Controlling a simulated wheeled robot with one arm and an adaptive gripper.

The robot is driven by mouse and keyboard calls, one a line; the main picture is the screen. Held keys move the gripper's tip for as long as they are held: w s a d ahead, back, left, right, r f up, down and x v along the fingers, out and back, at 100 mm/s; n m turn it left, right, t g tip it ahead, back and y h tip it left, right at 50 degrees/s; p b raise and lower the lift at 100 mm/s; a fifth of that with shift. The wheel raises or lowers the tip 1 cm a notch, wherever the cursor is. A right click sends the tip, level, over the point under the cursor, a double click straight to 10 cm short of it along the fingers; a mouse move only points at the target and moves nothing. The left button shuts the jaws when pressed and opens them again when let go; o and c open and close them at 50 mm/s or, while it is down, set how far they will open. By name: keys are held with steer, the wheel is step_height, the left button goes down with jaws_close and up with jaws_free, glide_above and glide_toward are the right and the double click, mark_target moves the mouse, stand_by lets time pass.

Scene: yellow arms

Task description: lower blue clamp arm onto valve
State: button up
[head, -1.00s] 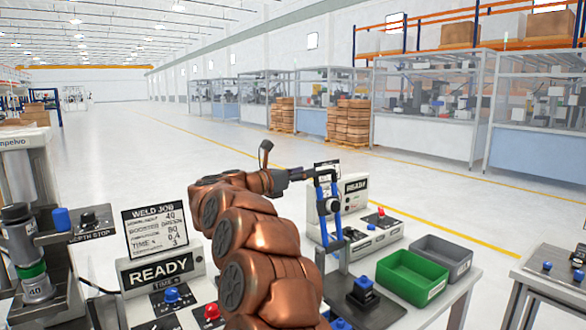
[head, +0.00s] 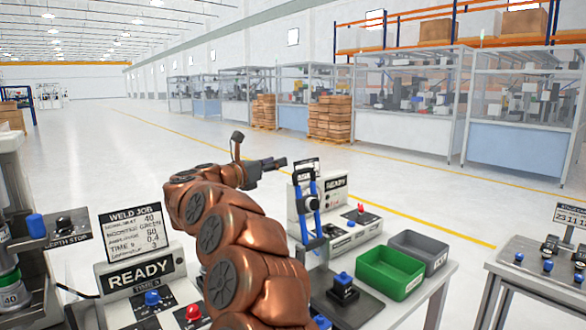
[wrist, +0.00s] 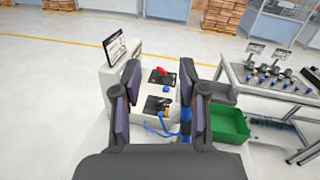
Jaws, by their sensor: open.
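The blue clamp arm (head: 314,196) stands upright above the right-hand part of the bench, with two blue bars and a dark piece between them. In the wrist view blue clamp parts (wrist: 186,114) show low, by the right finger, which partly hides them. My gripper (head: 284,162) is level with the clamp's top, just left of it in the head view, and looks empty. In the wrist view its two dark fingers (wrist: 160,84) are spread apart. I cannot pick out the valve for certain. A blue-topped black block (head: 344,284) sits on a dark plate beside the clamp.
A control box marked READY (head: 334,184) stands behind the clamp, with a red knob (head: 361,208). A green bin (head: 390,272) and a grey bin (head: 420,252) are to the right. Another READY box (head: 138,272) is front left. A second table (head: 540,262) stands far right.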

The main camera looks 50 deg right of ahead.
mark_target(295, 173)
steer(key=s+d+f+m+g+p, duration=0.1)
steer(key=d, duration=0.1)
steer(key=s+d+f+m+g+p, duration=0.1)
steer(key=s+d+p, duration=0.1)
steer(key=s+d+f+m+g+p, duration=0.1)
steer(key=s+d, duration=0.1)
steer(key=shift+s+d+f+y+p, duration=0.1)
steer(key=shift+d+y+p, duration=0.15)
steer(key=shift+y+p, duration=0.15)
steer(key=shift+s+d+f, duration=0.1)
steer(key=shift+d+f, duration=0.05)
steer(key=shift+d, duration=0.4)
steer(key=shift+c, duration=0.2)
jaws_close()
stand_by(0.3)
